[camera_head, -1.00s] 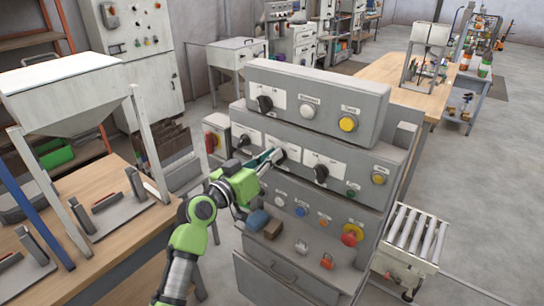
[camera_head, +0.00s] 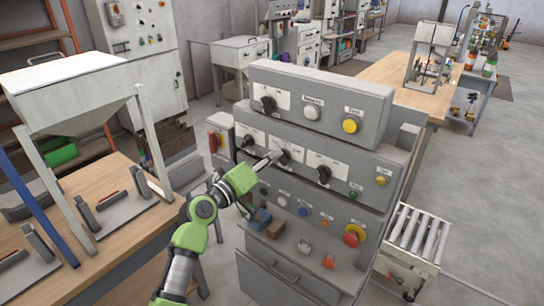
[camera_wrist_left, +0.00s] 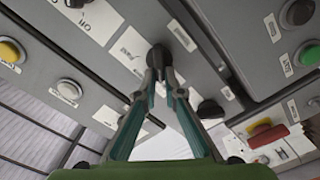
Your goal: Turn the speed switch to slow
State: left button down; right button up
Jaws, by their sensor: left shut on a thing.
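A grey control panel (camera_head: 300,130) holds black rotary switches on white label plates. My left gripper (camera_head: 277,156) is at the middle black switch (camera_head: 285,158) of the second row. In the left wrist view the two teal-sided fingers of the gripper (camera_wrist_left: 161,80) are shut on the sides of this black knob (camera_wrist_left: 157,56). The label text is too small or blurred to read for sure, so I cannot confirm the pointer position or that it is the speed switch. My right gripper is in neither view.
Black switches stand to the left (camera_head: 246,141) and right (camera_head: 323,174) in the same row. A red mushroom button (camera_head: 354,236) and small coloured buttons sit below. A roller conveyor (camera_head: 415,240) is at the right, and a wooden bench (camera_head: 110,240) at the left.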

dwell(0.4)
pick_arm(q)
jog(key=c, duration=2.1)
grip_release()
jog(key=shift+c, duration=0.2)
jog(key=v, duration=1.2)
